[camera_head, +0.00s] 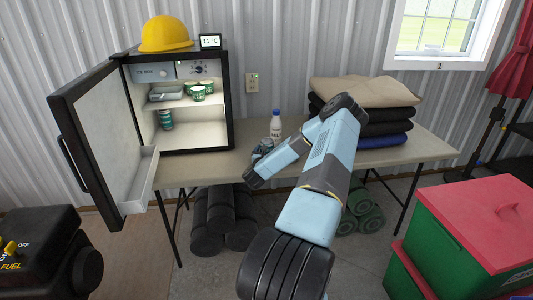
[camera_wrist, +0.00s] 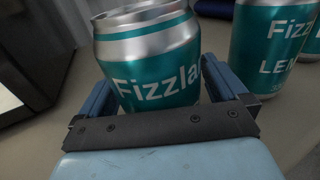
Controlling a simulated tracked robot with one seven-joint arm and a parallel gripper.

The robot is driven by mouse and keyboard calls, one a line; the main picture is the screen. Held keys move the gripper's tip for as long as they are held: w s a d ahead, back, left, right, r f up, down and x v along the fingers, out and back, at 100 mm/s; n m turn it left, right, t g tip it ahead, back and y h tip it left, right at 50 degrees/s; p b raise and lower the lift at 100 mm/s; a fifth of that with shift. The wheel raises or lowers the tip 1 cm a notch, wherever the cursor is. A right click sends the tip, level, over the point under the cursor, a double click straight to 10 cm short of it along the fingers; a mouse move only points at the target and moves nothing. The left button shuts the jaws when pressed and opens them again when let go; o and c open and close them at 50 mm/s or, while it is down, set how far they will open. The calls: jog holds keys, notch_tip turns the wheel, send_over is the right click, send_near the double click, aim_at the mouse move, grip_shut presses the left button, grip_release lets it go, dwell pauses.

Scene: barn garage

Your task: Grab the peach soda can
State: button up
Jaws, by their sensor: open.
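A teal and silver soda can (camera_wrist: 150,65) marked "Fizzla" stands between the fingers of my gripper (camera_wrist: 162,88) in the wrist view. The fingers are open, one on each side of it. The lower part of its label is hidden behind the gripper, so I cannot read its flavour. A second teal can (camera_wrist: 272,50), with "Fizz" and "LEM" showing, stands to the right. Part of a third can (camera_wrist: 312,38) shows at the right edge. In the head view my gripper (camera_head: 262,149) is low over the table (camera_head: 222,172), and I cannot make out the cans there.
An open mini fridge (camera_head: 231,95) stands left on the table, with tubs and a teal can (camera_head: 166,120) inside. A white bottle (camera_head: 275,127) with a blue cap stands behind my gripper. Folded cloths (camera_head: 385,128) are stacked at right. Red-lidded green boxes (camera_head: 455,240) stand front right.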

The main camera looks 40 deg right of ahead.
jog(key=c, duration=1.2)
jog(key=shift+c, duration=0.4)
jog(key=shift+r, duration=0.1)
